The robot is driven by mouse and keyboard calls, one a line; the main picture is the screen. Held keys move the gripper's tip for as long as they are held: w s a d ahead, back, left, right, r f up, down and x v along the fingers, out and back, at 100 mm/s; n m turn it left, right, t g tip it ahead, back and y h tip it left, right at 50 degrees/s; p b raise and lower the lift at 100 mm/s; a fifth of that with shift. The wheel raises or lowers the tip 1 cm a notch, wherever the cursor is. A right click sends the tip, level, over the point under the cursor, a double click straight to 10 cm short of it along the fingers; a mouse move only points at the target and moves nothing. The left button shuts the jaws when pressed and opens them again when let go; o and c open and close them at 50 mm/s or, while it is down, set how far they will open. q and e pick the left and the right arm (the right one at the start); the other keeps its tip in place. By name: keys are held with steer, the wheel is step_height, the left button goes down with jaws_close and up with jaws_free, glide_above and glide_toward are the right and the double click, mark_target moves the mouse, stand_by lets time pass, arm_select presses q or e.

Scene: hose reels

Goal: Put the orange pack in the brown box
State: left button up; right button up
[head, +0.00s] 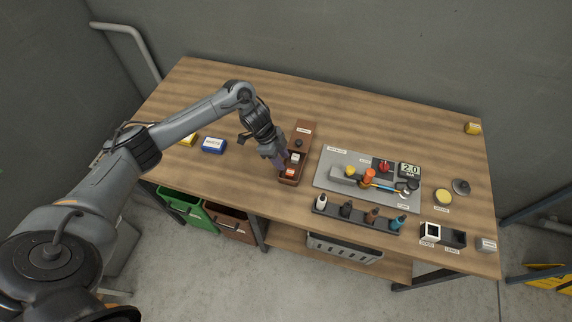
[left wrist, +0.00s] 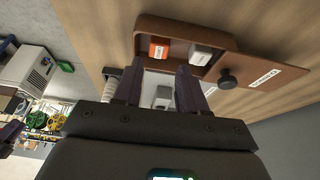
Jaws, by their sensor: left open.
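The brown box (head: 284,180) stands near the front edge of the table, left of centre. It also shows in the left wrist view (left wrist: 222,74). Its knobbed lid (head: 304,132) leaves the front part uncovered. The orange pack (left wrist: 159,48) lies inside the open part, beside a white pack (left wrist: 201,55); the orange pack also shows in the head view (head: 290,172). My left gripper (head: 281,163) is at the box's left side, close to the orange pack. In the left wrist view its fingers (left wrist: 158,82) are apart, with the orange pack beyond them.
A blue-and-white pack (head: 213,145) and a yellow pack (head: 189,140) lie left of the gripper. Right of the box are a grey mat (head: 326,166) with fittings and a dark rack (head: 357,220) of bottles.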

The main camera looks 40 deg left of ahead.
arm_select(q)
steer(key=shift+v, duration=2.65)
